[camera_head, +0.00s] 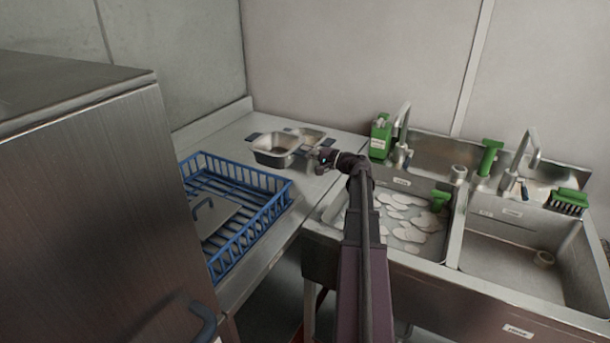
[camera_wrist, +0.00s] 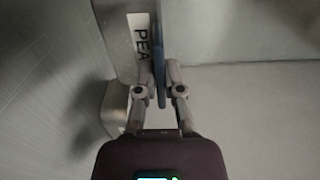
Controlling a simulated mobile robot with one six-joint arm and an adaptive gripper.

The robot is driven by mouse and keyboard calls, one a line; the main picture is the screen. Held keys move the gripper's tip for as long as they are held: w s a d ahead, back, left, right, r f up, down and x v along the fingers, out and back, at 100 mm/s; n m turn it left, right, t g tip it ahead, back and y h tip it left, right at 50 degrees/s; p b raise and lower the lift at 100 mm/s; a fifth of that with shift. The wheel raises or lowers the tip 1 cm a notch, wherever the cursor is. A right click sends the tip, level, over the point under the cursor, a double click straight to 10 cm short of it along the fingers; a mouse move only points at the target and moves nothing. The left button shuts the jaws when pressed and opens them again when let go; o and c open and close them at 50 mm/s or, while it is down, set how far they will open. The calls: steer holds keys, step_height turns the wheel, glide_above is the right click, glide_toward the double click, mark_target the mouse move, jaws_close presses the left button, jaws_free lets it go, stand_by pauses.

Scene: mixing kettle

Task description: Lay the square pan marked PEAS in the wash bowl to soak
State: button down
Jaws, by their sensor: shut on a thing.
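A square steel pan with a white label reading "PEA", the rest hidden, shows at the top of the wrist view (camera_wrist: 142,35). My gripper (camera_wrist: 160,95) is shut on this pan's blue handle (camera_wrist: 159,60). In the head view my gripper (camera_head: 324,158) is at the right side of two steel pans, a front one (camera_head: 275,152) and one behind it (camera_head: 309,136). The head view does not show the label. The wash bowl is the left sink basin (camera_head: 333,222), with white suds (camera_head: 408,222) on its water, right of the pans. My arm hides part of its left side.
A blue rack (camera_head: 255,222) holding a flat metal piece (camera_head: 215,215) stands on the left counter. A green bottle (camera_head: 380,138), taps (camera_head: 402,130) and a green brush (camera_head: 568,202) line the sink's back. The right basin (camera_head: 505,255) holds a small round item. A steel cabinet (camera_head: 90,200) fills the left.

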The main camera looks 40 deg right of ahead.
steer(key=shift+f+b, duration=1.1)
steer(key=shift+f, duration=0.4)
steer(key=shift+f+b, duration=1.85)
steer(key=shift+b, duration=0.05)
steer(key=shift+f, duration=0.15)
steer(key=c, duration=0.8)
jaws_free()
steer(key=shift+o, duration=0.2)
steer(key=shift+s+r, duration=0.1)
steer(key=shift+r, duration=0.1)
steer(key=v, duration=1.1)
steer(key=shift+s+d, duration=0.15)
steer(key=shift+s, duration=0.25)
